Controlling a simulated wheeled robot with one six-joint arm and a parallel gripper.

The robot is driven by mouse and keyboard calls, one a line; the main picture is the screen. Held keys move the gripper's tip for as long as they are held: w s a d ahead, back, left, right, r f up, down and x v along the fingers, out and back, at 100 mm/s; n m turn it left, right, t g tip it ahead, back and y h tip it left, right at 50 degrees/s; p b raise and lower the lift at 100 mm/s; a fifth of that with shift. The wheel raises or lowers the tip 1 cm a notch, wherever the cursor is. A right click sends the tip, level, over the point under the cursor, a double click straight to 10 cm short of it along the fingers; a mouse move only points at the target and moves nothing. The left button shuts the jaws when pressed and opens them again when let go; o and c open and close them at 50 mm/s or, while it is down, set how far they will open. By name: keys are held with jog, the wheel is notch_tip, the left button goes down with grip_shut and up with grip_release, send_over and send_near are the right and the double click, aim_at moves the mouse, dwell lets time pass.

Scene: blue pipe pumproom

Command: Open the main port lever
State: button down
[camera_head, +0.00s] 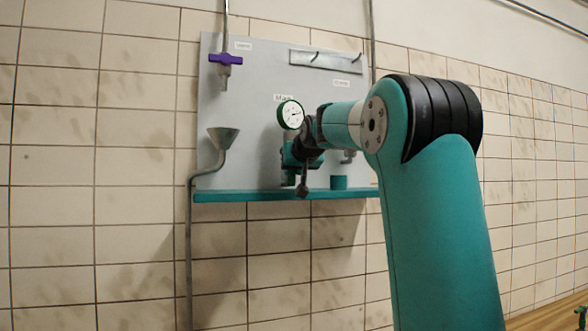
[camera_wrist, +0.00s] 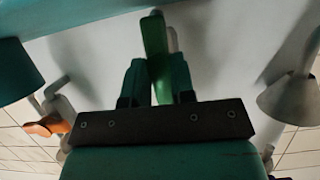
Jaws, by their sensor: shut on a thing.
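The main port stands in the middle of the grey panel, under a "Main" label and beside a round gauge (camera_head: 290,114). In the wrist view a green lever (camera_wrist: 154,40) rises between the two teal fingers of my gripper (camera_wrist: 158,70), which is shut on it. In the head view my gripper (camera_head: 291,156) is at the port, in front of the panel and just above the teal shelf. My wrist hides most of the port and its lever there.
A purple valve handle (camera_head: 226,59) is at upper left, above a grey funnel (camera_head: 222,137). A teal cup (camera_head: 339,183) stands on the shelf (camera_head: 250,196), right of my gripper. An orange handle (camera_wrist: 45,125) shows in the wrist view. Hooks are at upper right.

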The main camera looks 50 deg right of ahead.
jog(key=c, duration=1)
grip_release()
jog(key=shift+o, duration=0.2)
jog(key=b+v, duration=0.4)
jog(key=v, duration=1.3)
jog(key=shift+s+b, duration=0.25)
jog(key=shift+b, duration=0.05)
